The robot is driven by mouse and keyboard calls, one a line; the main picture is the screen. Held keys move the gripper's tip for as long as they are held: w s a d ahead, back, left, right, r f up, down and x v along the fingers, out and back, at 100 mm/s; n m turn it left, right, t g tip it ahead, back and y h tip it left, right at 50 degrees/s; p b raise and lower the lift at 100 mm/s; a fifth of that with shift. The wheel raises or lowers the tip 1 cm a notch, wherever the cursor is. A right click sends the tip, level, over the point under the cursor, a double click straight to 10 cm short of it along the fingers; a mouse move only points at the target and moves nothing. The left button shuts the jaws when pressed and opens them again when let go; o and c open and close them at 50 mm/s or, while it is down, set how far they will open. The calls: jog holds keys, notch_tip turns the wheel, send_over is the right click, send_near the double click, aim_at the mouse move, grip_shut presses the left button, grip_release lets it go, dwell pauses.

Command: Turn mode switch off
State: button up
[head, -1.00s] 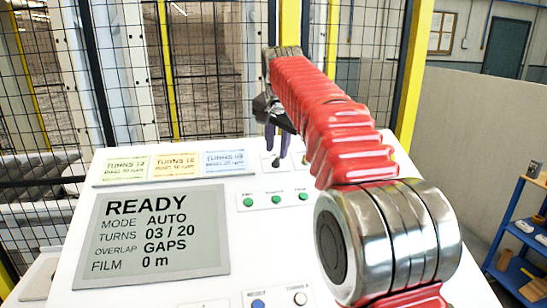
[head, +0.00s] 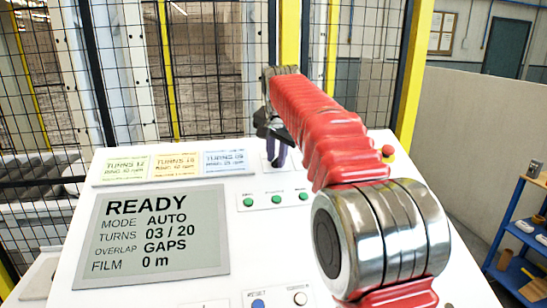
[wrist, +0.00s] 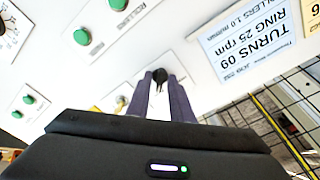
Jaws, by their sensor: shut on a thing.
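The mode switch (wrist: 160,75) shows in the wrist view as a small black knob on the white panel, between my fingertips. My gripper (wrist: 160,88) has its two purple-grey fingers closed on this knob. In the head view my gripper (head: 276,160) reaches down to the panel's upper part, and the switch itself is hard to make out behind the fingers. The display (head: 152,236) reads READY, MODE AUTO, TURNS 03 / 20, OVERLAP GAPS, FILM 0 m.
Green buttons (head: 276,199) sit in a row below my gripper. Three paper cards (head: 176,163) lie along the panel's top left. A red button (head: 388,151) is right of my arm. A mesh fence (head: 215,70) stands behind the panel.

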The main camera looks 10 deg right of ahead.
jog(key=shift+a, duration=0.35)
grip_shut()
jog(key=shift+d, duration=0.2)
jog(key=shift+d+n, duration=0.1)
jog(key=shift+n, duration=0.3)
jog(key=n, duration=0.4)
jog(key=shift+d+r+n, duration=0.1)
jog(key=shift+n, duration=0.3)
jog(key=shift+n+y, duration=0.3)
jog(key=shift+n, duration=1.4)
jog(key=shift+r, duration=0.1)
jog(key=o, duration=0.6)
grip_release()
jog(key=shift+c, duration=0.2)
